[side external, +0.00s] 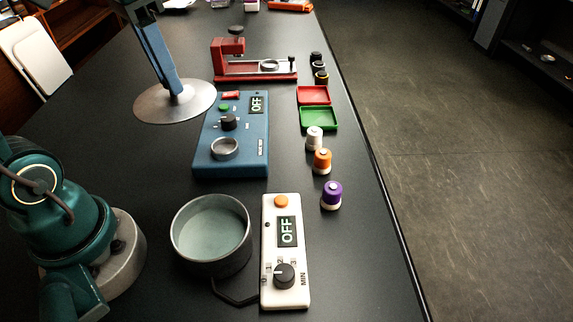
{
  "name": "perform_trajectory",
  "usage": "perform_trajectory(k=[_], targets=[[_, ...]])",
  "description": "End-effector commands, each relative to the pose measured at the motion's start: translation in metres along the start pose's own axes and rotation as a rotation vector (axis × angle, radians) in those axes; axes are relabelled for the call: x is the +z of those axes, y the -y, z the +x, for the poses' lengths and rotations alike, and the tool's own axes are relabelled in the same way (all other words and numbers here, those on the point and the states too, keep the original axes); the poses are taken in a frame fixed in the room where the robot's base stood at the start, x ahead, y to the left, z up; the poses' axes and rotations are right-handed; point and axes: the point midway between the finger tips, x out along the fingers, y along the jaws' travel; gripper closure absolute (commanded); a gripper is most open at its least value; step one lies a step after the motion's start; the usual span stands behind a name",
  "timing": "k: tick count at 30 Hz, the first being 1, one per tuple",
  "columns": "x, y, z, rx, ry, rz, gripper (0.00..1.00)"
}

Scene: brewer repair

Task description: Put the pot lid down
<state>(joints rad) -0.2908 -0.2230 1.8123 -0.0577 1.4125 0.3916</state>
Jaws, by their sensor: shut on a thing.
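The pot lid (152,108) is a flat, round, silvery disc with a dark knob, left of the blue box in the side external view. My gripper (175,88) comes down from the top and is shut on the lid at its middle. The lid looks about level. I cannot tell whether it touches the table or hangs just above it. The pot (211,236) is grey, round and uncovered, and stands nearer the camera. Its inside looks pale and empty.
The blue box (254,155) and white timer (287,210) both read OFF. A red stand (285,77), red tray (314,95), green tray (319,118) and white, orange and purple capped pieces (332,196) line the right. The black table (115,155) is clear left of the lid.

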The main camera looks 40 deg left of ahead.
Motion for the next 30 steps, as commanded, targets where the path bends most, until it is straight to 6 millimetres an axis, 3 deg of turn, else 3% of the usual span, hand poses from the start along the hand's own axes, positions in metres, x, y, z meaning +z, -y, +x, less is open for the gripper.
perform_trajectory(k=[8, 15, 21, 30], targets=[[-0.074, -0.034, 0.012, 0.041, 0.005, 0.255, 1.0], [-0.117, -0.099, 0.049, 0.077, 0.007, 0.496, 1.0], [-0.117, -0.15, 0.084, 0.099, 0.006, 0.644, 1.0], [-0.103, -0.186, 0.106, 0.105, 0.004, 0.692, 1.0]])
